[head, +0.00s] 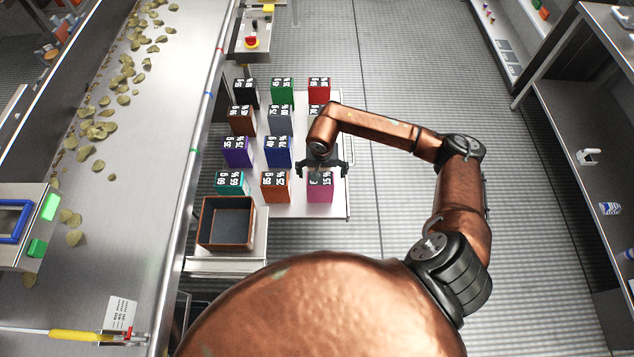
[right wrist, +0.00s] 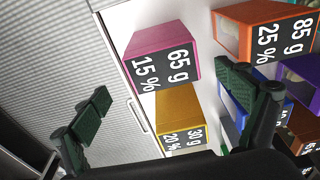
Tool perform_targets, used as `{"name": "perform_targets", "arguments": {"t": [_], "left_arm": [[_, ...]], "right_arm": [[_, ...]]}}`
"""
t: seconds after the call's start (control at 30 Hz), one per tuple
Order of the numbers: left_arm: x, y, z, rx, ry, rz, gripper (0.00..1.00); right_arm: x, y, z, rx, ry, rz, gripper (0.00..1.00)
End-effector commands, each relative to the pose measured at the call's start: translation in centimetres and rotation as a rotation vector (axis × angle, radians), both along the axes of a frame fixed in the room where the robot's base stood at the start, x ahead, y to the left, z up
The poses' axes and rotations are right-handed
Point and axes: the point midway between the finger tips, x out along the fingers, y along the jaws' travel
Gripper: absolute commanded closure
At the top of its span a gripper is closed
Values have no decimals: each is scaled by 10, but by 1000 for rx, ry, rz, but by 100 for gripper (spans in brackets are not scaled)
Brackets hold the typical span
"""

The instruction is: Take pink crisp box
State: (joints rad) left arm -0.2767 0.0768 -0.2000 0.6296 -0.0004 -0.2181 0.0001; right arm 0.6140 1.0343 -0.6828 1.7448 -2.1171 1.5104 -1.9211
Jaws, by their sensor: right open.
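The pink crisp box (head: 321,194), marked 65 g and 15 %, stands at the front right corner of a white table. In the head view my right gripper (head: 322,172) is over its far part and hides some of it. In the right wrist view the pink box (right wrist: 158,40) lies ahead of my open right gripper (right wrist: 166,92), in the picture gap between the spread fingers. Nothing is held between the fingers. My left gripper is not in view.
An orange box (head: 275,187) stands left of the pink one, and a yellow box (right wrist: 180,112) stands close to it. Several other coloured boxes fill the white table (head: 341,205). An empty brown-rimmed bin (head: 226,222) stands front left, beside a conveyor (head: 140,150).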

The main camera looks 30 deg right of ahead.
Motion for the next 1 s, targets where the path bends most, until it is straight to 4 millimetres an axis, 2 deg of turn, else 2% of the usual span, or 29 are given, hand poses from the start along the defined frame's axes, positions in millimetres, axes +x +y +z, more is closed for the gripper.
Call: {"name": "perform_targets", "arguments": {"t": [0.1, 0.2, 0.27, 0.37, 0.5, 0.7, 0.77, 1.0], "left_arm": [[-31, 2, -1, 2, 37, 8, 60], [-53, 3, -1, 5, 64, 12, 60], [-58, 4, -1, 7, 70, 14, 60], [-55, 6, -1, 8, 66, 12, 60], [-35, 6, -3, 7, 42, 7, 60], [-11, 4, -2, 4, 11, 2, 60], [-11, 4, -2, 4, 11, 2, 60], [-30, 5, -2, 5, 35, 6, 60]], "right_arm": [[5, 5, -13, 3, 2, 8, 7], [7, 6, -20, 5, 3, 10, 7], [7, 5, -27, 5, 4, 10, 7], [6, 2, -42, 6, 6, 8, 7], [9, 0, -60, 6, 2, 9, 7], [9, -2, -63, 4, 1, 8, 7], [9, -2, -63, 4, 1, 8, 8], [9, -2, -63, 4, 1, 7, 24]]}}
